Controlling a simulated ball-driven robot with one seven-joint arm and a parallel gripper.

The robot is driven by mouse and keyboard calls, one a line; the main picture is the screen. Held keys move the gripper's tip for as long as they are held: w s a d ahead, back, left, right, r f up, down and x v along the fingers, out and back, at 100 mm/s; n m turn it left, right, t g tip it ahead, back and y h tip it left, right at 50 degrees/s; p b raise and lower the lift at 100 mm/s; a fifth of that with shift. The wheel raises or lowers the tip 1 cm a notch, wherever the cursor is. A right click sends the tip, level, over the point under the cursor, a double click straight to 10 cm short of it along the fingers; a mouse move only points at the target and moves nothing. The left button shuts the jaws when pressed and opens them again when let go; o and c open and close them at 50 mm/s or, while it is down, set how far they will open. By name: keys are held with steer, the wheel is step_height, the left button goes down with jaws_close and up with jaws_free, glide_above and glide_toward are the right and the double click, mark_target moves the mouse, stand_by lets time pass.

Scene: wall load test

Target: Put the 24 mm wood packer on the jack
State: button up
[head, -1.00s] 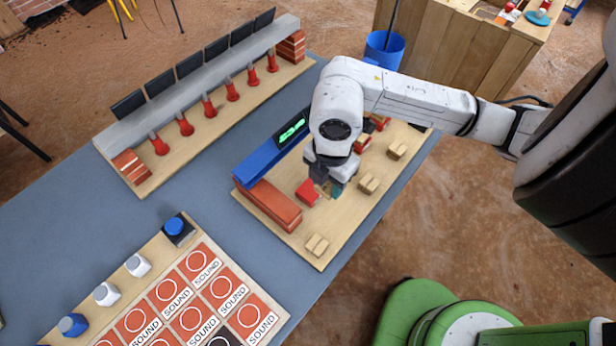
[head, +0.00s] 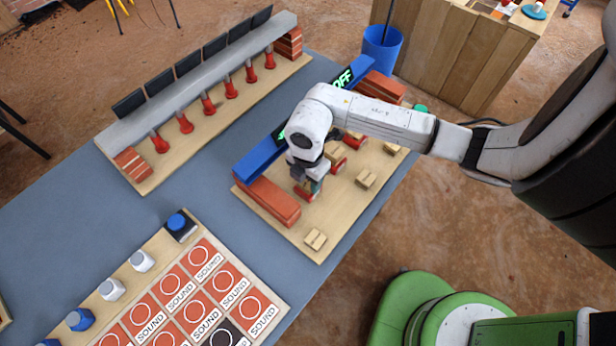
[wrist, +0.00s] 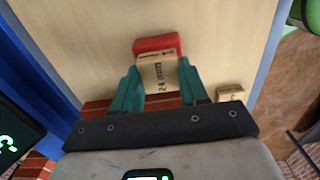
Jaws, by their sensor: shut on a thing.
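My gripper (wrist: 156,92) has teal fingers and is shut on the 24 mm wood packer (wrist: 159,74), a pale block with "24" printed on its face. In the wrist view a red jack (wrist: 157,43) shows just beyond the packer, whose edge overlaps it in the picture. I cannot tell whether they touch. In the head view my gripper (head: 311,187) is low over the board by the near brick pier (head: 268,200). It hides most of that jack and the held packer.
A blue beam (head: 257,155) runs behind my gripper from the near pier to the far brick pier (head: 381,87). Other packers (head: 366,179) (head: 316,239) lie on the board's right side. More red jacks (head: 354,139) stand behind. A display (head: 343,78) reads OFF.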

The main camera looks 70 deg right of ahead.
steer(key=shift+f, duration=0.1)
steer(key=o, duration=1)
step_height(320, 180, up, 12)
steer(key=shift+r+b, duration=0.15)
steer(key=shift+b, duration=0.35)
